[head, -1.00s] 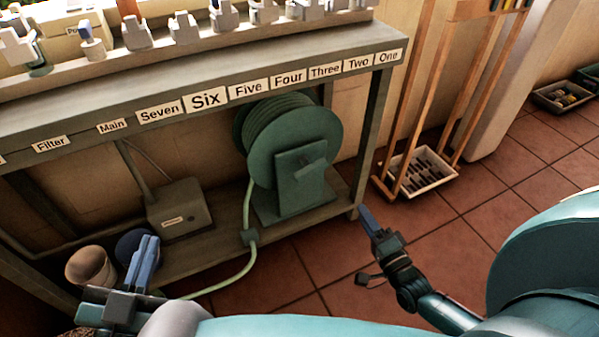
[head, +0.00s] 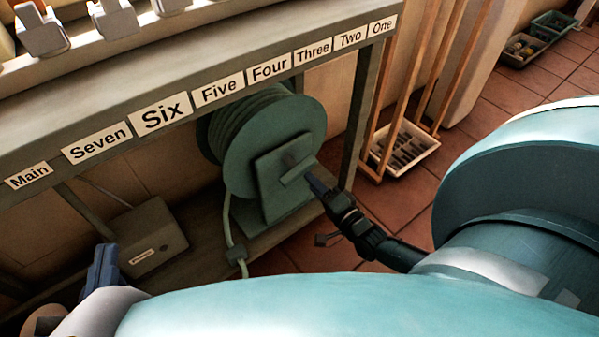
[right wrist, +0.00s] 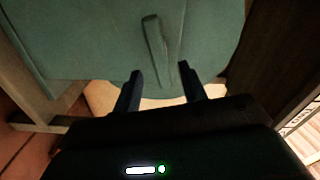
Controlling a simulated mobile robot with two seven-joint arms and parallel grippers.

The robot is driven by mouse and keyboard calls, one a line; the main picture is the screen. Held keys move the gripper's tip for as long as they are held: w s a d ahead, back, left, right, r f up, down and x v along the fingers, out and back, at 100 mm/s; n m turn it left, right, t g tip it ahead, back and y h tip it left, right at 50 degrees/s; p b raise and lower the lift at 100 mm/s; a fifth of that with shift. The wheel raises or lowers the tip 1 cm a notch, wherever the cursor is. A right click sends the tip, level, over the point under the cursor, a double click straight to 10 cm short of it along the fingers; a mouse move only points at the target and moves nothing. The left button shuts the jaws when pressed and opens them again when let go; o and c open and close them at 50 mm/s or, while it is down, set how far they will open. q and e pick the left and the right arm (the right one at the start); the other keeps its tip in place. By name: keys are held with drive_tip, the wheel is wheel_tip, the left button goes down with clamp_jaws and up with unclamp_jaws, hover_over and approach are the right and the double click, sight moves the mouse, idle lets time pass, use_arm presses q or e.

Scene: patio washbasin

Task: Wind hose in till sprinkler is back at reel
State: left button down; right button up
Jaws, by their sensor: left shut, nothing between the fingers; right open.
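The green hose reel (head: 237,150) stands on the lower shelf under the counter, with a small crank handle (head: 297,173) on its front plate. The handle shows in the right wrist view (right wrist: 156,45) as a narrow bar. My right gripper (head: 312,182) is open close to the handle; in the right wrist view its fingers (right wrist: 161,84) are spread, with the bar ahead, roughly between them. I cannot tell whether they touch. My left gripper (head: 101,268) is shut and empty at lower left. The sprinkler is not visible.
The counter edge carries labels such as Six (head: 163,115) above the reel. A grey box (head: 147,240) sits left of the reel. A table leg (head: 361,115) stands right of it, near a wooden rack (head: 390,90) and white tray (head: 411,150).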

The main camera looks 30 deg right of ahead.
sight(303, 174)
drive_tip(key=w, duration=0.2)
drive_tip(key=w+b, duration=0.1)
drive_tip(key=w, duration=0.3)
drive_tip(key=shift+w+a, duration=0.25)
drive_tip(key=shift+a, duration=0.05)
clamp_jaws()
